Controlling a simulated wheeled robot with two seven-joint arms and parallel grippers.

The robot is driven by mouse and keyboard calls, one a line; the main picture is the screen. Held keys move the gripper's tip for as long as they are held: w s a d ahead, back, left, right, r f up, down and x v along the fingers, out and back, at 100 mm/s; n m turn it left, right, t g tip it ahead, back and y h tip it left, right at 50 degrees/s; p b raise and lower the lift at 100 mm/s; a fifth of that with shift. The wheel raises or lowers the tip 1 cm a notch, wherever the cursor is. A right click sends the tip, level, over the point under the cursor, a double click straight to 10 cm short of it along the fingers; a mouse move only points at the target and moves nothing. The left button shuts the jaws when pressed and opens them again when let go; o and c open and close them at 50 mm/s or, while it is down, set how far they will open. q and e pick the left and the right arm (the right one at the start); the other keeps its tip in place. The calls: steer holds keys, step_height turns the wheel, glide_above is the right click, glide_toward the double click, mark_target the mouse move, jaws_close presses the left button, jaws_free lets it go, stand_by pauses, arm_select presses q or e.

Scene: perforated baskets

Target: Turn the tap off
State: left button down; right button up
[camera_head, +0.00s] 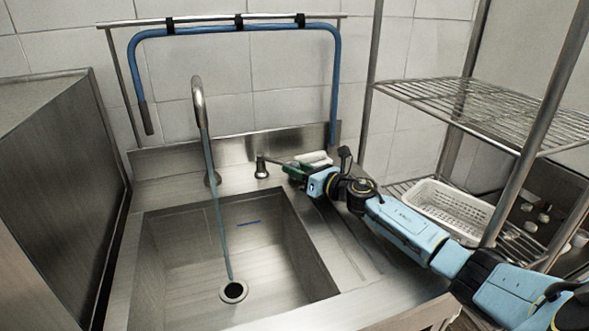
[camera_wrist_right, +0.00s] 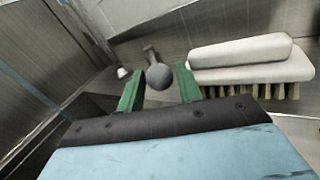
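The tap's curved metal spout (camera_head: 198,100) stands behind the sink (camera_head: 180,235). A bluish water stream (camera_head: 218,215) runs from it down toward the drain. The tap's control (camera_head: 261,168) is a short metal post to the right of the spout, with a thin lever pointing right toward my right gripper (camera_head: 291,170). In the right wrist view, the lever's grey round knob (camera_wrist_right: 158,77) appears between the two green fingertips of my right gripper (camera_wrist_right: 160,72). The fingers are apart, with gaps on both sides of the knob. My left gripper is not in view.
A white brush (camera_wrist_right: 240,62) lies close beside the right finger; it also shows behind the gripper in the head view (camera_head: 315,158). A wire shelf (camera_head: 470,105) and white perforated basket (camera_head: 450,208) stand right. A blue hose (camera_head: 235,32) hangs behind the sink.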

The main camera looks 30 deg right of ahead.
steer(key=shift+w+a, duration=0.15)
steer(key=shift+w, duration=0.4)
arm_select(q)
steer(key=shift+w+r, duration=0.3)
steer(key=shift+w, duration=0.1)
arm_select(e)
steer(key=shift+c, duration=0.5)
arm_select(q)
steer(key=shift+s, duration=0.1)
arm_select(e)
jaws_close()
steer(key=shift+a, duration=0.1)
